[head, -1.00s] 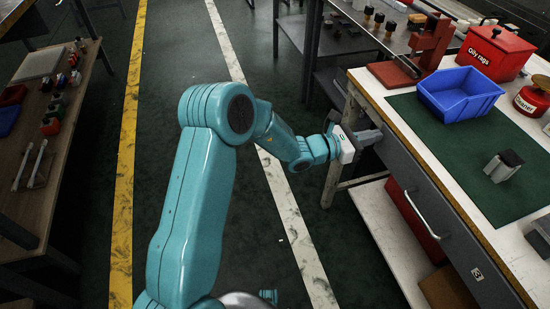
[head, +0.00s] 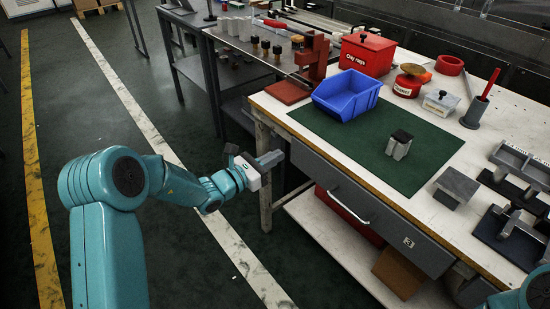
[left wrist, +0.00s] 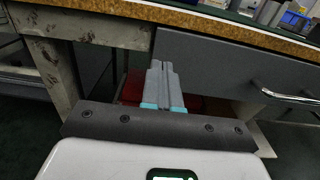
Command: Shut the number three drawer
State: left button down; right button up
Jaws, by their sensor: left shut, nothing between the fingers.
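The number three drawer (head: 345,200) has a grey front with a bar handle and a "3" label at its right end, under the workbench top. Its front also shows in the left wrist view (left wrist: 215,65), with the handle (left wrist: 285,95) to the right. How far it stands out from the bench is hard to tell. My left gripper (head: 272,158) is shut and empty at the drawer's left end. In the left wrist view its fingers (left wrist: 164,82) overlap the left edge of the drawer front; contact cannot be told. My right gripper is not in view.
The workbench (head: 468,220) carries a blue bin (head: 347,95), a red rag box (head: 367,52) and a green mat (head: 400,190). A red box (head: 345,210) sits on its lower shelf. A bench leg (head: 264,190) is close to my gripper. Open floor lies left.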

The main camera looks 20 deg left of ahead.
pick_arm(q)
jog(key=p+v, duration=0.1)
jog(key=v, duration=0.8)
jog(key=s+d+f+m+g+h, duration=0.2)
jog(key=s+d+f+m+g, duration=0.5)
jog(key=s+d+f+g, duration=0.45)
jog(key=s+d+f+m+g+y, duration=0.2)
jog(key=s+f+m+g+y, duration=0.35)
jog(key=s+f+m, duration=1.25)
notch_tip(320, 180, up, 25)
jog(key=w+m+t+y+p, duration=0.1)
jog(key=w+m+p, duration=0.1)
jog(key=p, duration=2)
jog(key=shift+w+d+f+m+t, duration=0.25)
jog(key=shift+w+d+m+t, duration=0.15)
jog(key=shift+w, duration=0.05)
